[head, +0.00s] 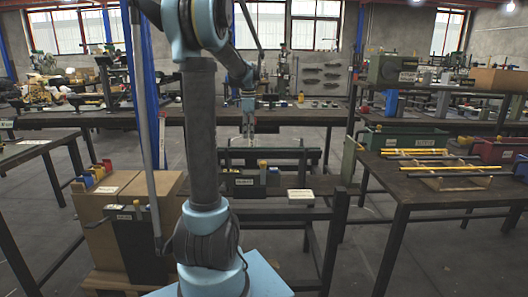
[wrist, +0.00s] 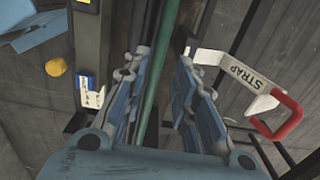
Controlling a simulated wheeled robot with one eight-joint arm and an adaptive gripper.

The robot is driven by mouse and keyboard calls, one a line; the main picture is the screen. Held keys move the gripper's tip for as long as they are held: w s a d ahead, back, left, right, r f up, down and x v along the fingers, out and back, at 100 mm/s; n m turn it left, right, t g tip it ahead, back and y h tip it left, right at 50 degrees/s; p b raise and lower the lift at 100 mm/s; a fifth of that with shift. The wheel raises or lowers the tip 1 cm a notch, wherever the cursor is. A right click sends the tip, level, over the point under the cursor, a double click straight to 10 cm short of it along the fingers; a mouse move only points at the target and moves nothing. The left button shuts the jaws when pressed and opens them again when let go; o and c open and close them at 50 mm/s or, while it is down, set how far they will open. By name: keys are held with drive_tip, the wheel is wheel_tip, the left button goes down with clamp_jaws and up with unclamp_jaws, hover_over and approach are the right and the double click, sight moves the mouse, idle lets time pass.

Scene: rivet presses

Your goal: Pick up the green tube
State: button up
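The green tube (wrist: 158,68) shows in the wrist view as a long, slim rod running from the top edge down between the two fingers of my gripper (wrist: 163,58). The fingers are apart, with a visible gap on each side of the tube. I cannot tell whether the tube is at fingertip depth or further below. Its lower end is hidden behind the gripper body. In the head view my gripper (head: 248,128) hangs over the bench area beyond my arm. I cannot make out the tube there.
A yellow knob (wrist: 56,67) is on the left. In the head view, a dark box (head: 243,183) and white block (head: 301,196) are on the bench; cartons (head: 112,215) stand left.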

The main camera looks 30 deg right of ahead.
drive_tip(key=shift+f, duration=3.2)
drive_tip(key=shift+d, duration=0.1)
clamp_jaws()
